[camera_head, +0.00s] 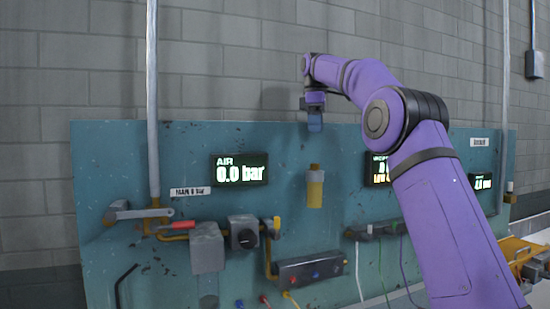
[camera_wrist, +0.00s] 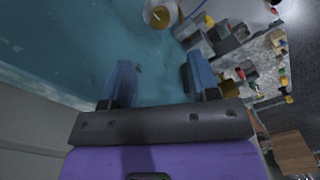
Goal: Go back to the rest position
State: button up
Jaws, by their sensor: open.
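My gripper (camera_head: 315,122) hangs at the end of my purple arm in front of the top edge of the teal panel (camera_head: 130,165) in the head view. In the wrist view my gripper (camera_wrist: 160,82) shows two blue fingers spread apart with nothing between them. A yellow cylinder (camera_head: 315,190) is on the panel below my gripper, apart from it. In the wrist view a round yellowish end (camera_wrist: 160,14) shows beyond the fingers.
A vertical pipe (camera_head: 152,90) stands at the left.

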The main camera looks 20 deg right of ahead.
jog(key=s+a+f+m+t, duration=0.1)
jog(key=s+a+f+m, duration=0.2)
jog(key=s, duration=0.7)
jog(key=s+a+m+t, duration=0.25)
jog(key=s+a, duration=0.35)
jog(key=s, duration=0.5)
jog(key=s+a+f+m+t, duration=0.1)
jog(key=s+f+m, duration=0.5)
jog(key=s+f, duration=1.4)
jog(key=shift+s+a+t, duration=0.2)
jog(key=shift+s+t, duration=0.15)
jog(key=shift+s, duration=0.4)
